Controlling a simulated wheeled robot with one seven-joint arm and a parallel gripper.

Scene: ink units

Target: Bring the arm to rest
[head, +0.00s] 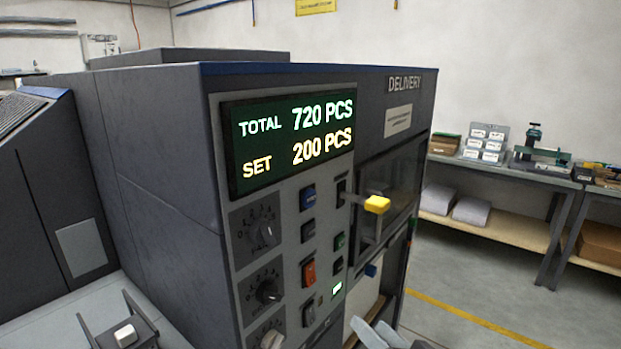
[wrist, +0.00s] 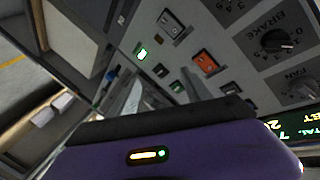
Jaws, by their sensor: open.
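My gripper (head: 379,332) shows at the bottom edge of the head view, below and just right of the control panel (head: 291,215) of a dark grey machine. Only the pale grey fingers are in view there; most of the arm is out of frame. In the wrist view my gripper (wrist: 160,92) has its two fingers apart with nothing seen between them. Its purple body fills the lower part. The panel's buttons and knobs lie beyond the fingers, and a green button (wrist: 142,54) glows. I cannot tell how far the fingers are from the panel.
A lit display (head: 291,140) reads TOTAL 720 PCS and SET 200 PCS. A yellow-ended lever (head: 377,204) sticks out from the machine. A workbench (head: 500,168) with boxes and a green device stands at the right. Open floor (head: 450,268) lies between.

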